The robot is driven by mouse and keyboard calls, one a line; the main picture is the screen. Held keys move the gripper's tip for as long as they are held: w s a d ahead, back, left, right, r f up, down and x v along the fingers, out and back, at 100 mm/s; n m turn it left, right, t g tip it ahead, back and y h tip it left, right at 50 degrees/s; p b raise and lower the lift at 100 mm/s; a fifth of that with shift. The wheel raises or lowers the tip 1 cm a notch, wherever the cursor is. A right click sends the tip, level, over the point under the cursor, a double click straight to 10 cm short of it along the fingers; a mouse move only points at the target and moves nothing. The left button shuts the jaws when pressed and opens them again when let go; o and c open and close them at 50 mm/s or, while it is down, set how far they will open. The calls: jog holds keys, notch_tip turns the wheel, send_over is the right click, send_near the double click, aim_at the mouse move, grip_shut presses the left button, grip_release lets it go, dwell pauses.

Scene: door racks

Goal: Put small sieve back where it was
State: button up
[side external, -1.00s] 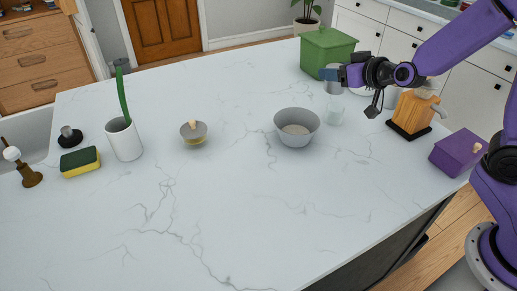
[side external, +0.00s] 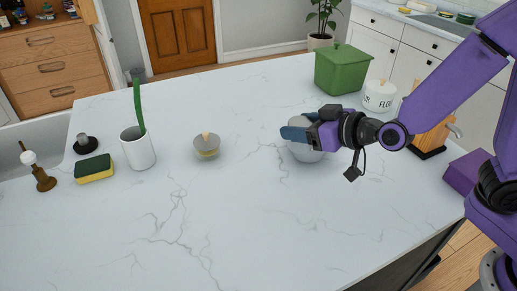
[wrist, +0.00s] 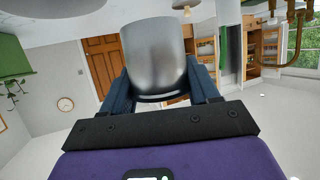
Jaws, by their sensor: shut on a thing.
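My gripper (side external: 292,132) is shut on a smooth grey metal cup-shaped thing, which fills the middle of the wrist view (wrist: 155,55) between the blue fingers. It may be the small sieve; no mesh shows. In the side view my gripper is over or in front of the grey bowl (side external: 307,156) at mid-counter. The fingers hide most of the bowl and its inside, and I cannot tell whether the held thing touches it.
A green lidded box (side external: 341,70) and white flour canister (side external: 380,97) stand at the back right. A small lidded bowl (side external: 207,147), white cup (side external: 138,150) and sponge (side external: 94,168) stand to the left. The front counter (side external: 230,230) is clear.

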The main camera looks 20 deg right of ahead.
jog(key=w+a+f, duration=0.1)
jog(key=w+f, duration=0.1)
jog(key=w, duration=0.1)
jog(key=w+a+f, duration=0.2)
jog(key=w+f, duration=0.1)
jog(key=w+a+f, duration=0.1)
jog(key=w+f, duration=0.1)
jog(key=w, duration=0.1)
jog(key=shift+w+a+f, duration=0.35)
jog(key=shift+a+f, duration=0.05)
jog(key=shift+w+a+f, duration=0.2)
jog(key=shift+w+f, duration=0.2)
jog(key=shift+f, duration=1.7)
jog(key=shift+f, duration=0.1)
jog(key=o, duration=1.1)
